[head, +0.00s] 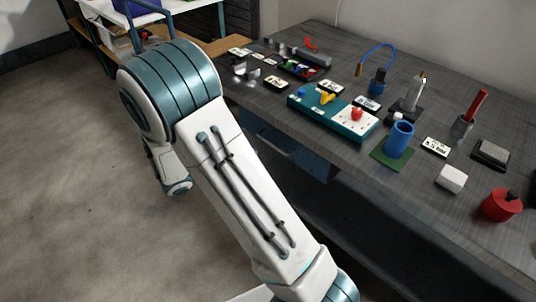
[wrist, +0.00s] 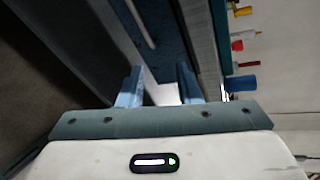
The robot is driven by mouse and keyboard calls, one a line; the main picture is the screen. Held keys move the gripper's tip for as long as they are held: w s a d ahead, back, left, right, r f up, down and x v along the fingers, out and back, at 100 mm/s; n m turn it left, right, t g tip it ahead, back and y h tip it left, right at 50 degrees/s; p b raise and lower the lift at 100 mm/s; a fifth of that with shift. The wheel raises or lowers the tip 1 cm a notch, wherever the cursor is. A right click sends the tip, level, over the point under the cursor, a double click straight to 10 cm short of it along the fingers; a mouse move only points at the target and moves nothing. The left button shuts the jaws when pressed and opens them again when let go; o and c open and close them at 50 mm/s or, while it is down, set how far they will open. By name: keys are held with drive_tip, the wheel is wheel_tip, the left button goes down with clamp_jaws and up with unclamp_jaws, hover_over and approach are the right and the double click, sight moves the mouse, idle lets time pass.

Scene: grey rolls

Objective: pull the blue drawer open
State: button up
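The blue drawer (head: 312,163) sits under the front edge of the grey table, its left part hidden behind my arm. It looks closed. A thin bar handle (head: 276,146) runs along its front. In the wrist view the drawer front (wrist: 172,38) is dark blue, with the pale handle bar (wrist: 142,24) ahead of my gripper. My gripper (wrist: 160,70) is open, with its two blue-grey fingers apart and nothing held. The near end of the bar lies just beyond the fingertips, between their lines. The gripper is hidden in the head view.
The table (head: 330,60) carries a teal board (head: 310,110), a blue cup (head: 398,140), a red pot (head: 502,205), a white block (head: 451,178) and several small items. A shelf unit (head: 200,45) stands at the back. The floor (head: 70,170) at left is clear.

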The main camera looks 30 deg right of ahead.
sight(271, 145)
wheel_tip(271, 145, down, 4)
drive_tip(key=w+a+n+t+b, duration=0.1)
drive_tip(key=w+n+t, duration=0.15)
drive_tip(key=n, duration=0.25)
drive_tip(key=shift+h, duration=0.3)
drive_tip(key=b+x, duration=0.2)
drive_tip(key=x, duration=1.1)
drive_tip(key=shift+w+r, duration=0.1)
drive_tip(key=shift+w, duration=0.05)
clamp_jaws()
